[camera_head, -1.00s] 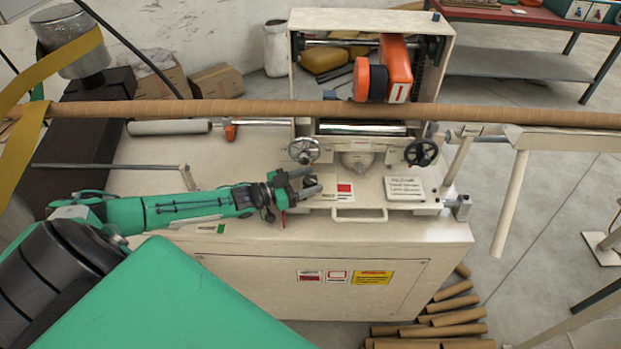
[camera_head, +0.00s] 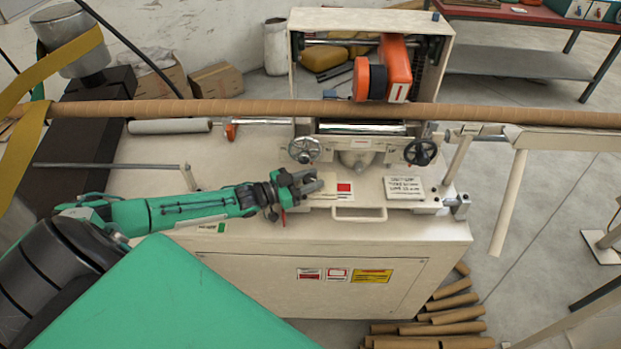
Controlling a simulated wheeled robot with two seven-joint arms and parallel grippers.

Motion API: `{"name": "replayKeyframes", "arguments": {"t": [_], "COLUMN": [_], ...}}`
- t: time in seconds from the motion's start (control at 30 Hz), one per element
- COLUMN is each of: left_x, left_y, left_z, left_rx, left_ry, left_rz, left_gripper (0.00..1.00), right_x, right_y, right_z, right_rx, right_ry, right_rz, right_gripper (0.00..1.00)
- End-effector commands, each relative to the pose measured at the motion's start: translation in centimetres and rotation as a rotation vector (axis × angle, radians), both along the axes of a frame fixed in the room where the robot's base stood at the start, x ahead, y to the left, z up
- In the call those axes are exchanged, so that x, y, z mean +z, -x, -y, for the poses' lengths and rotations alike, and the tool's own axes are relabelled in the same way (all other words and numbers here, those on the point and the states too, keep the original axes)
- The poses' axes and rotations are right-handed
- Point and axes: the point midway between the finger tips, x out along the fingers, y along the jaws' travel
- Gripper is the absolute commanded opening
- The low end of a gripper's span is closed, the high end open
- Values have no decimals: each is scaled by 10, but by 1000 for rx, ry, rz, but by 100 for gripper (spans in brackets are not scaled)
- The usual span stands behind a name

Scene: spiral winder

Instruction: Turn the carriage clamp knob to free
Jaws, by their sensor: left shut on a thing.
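My left gripper (camera_head: 314,182) reaches in from the left over the front left of the cream carriage (camera_head: 359,213). Its jaws are shut on a small dark knob, which the fingers almost wholly hide. I take it to be the clamp knob; its turned position cannot be read. The carriage has a left handwheel (camera_head: 304,150) just behind the gripper and a right handwheel (camera_head: 421,152). My right gripper is not in view.
A long brown paper tube (camera_head: 250,108) runs across above the machine. An orange unit (camera_head: 396,68) hangs in the frame behind it. A label plate (camera_head: 404,189) lies right of the gripper. Cardboard tubes (camera_head: 452,303) lie on the floor.

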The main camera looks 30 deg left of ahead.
Motion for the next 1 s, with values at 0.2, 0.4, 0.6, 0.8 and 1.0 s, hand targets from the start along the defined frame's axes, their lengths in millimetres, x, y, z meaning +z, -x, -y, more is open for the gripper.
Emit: {"name": "replayKeyframes", "arguments": {"t": [0.2,0.4,0.6,0.8,1.0], "left_x": [3,4,4,3,3], "left_y": [2,2,1,1,1], "left_z": [1,1,1,1,1], "left_rx": [85,202,327,450,573], "left_ry": [7,8,8,7,8], "left_rz": [-4,-5,-5,-6,-5], "left_gripper": [11,12,11,12,12], "right_x": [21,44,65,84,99], "right_y": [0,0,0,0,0], "right_z": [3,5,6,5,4], "right_rx": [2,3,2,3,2], "right_ry": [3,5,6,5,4], "right_rz": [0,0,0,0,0], "right_gripper": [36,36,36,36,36]}}
